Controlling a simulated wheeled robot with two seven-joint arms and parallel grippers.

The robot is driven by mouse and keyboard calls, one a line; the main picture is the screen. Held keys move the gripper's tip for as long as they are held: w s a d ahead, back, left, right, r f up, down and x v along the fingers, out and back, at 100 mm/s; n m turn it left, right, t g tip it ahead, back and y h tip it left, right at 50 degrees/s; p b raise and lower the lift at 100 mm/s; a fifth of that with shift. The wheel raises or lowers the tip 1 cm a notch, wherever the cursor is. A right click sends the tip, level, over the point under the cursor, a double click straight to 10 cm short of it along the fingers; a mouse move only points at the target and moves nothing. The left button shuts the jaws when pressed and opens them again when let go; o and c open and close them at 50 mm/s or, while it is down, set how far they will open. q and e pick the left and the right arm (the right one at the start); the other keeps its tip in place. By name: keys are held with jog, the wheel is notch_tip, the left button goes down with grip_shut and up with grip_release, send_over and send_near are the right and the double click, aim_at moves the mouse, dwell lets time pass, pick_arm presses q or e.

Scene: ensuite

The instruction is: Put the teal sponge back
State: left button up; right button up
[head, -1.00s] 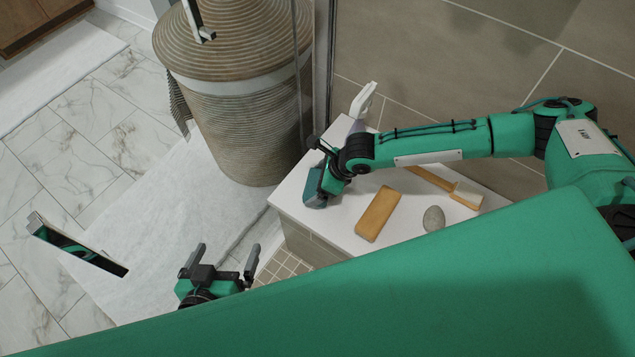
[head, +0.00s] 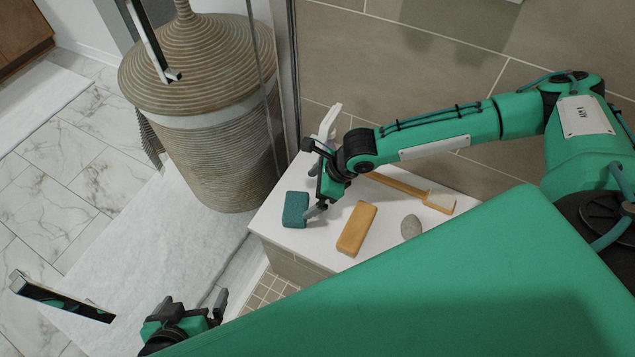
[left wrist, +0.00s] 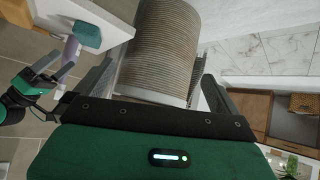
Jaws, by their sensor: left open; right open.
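The teal sponge (head: 295,209) lies on the left part of the white bench top (head: 275,236) in the head view. It also shows at the upper left of the left wrist view (left wrist: 87,35). My right gripper (head: 318,196) is open just to the right of the sponge, with its fingers close to the bench top and nothing between them. My left gripper (head: 200,308) is open and empty, low in front of the bench and over the floor. Its fingers frame the wicker basket in the left wrist view.
A tan block (head: 357,229), a grey stone (head: 411,227) and a wooden brush (head: 436,199) lie on the bench. A white bottle (head: 329,122) stands at its back edge. A tall wicker basket (head: 207,150) stands left, on a white mat (head: 183,235). Glass edges rise nearby.

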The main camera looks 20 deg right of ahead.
jog(key=s+a+r+m+t+y, duration=0.1)
jog(key=s+a+r+m+y, duration=0.3)
jog(key=a+m, duration=0.6)
jog(key=s+a+r+m+t+y, duration=0.1)
jog(key=s+a+r+m, duration=0.3)
jog(key=s+a+m, duration=0.6)
pick_arm(q)
jog(key=shift+s+a+g+y, duration=0.3)
jog(key=shift+a+g, duration=0.1)
jog(key=shift+a, duration=0.1)
pick_arm(e)
jog(key=s+d+f+m+t+h, duration=0.1)
jog(key=d+f+m+h, duration=0.2)
jog(key=d+m, duration=0.5)
jog(key=d+f+m+t+h, duration=0.1)
jog(key=d+f+m+h, duration=0.2)
jog(key=d+m, duration=0.5)
jog(key=m+h, duration=0.1)
jog(key=m, duration=0.8)
jog(key=shift+s+d+m+t, duration=0.2)
jog(key=shift+s+m+t, duration=0.1)
jog(key=shift+s+t, duration=0.1)
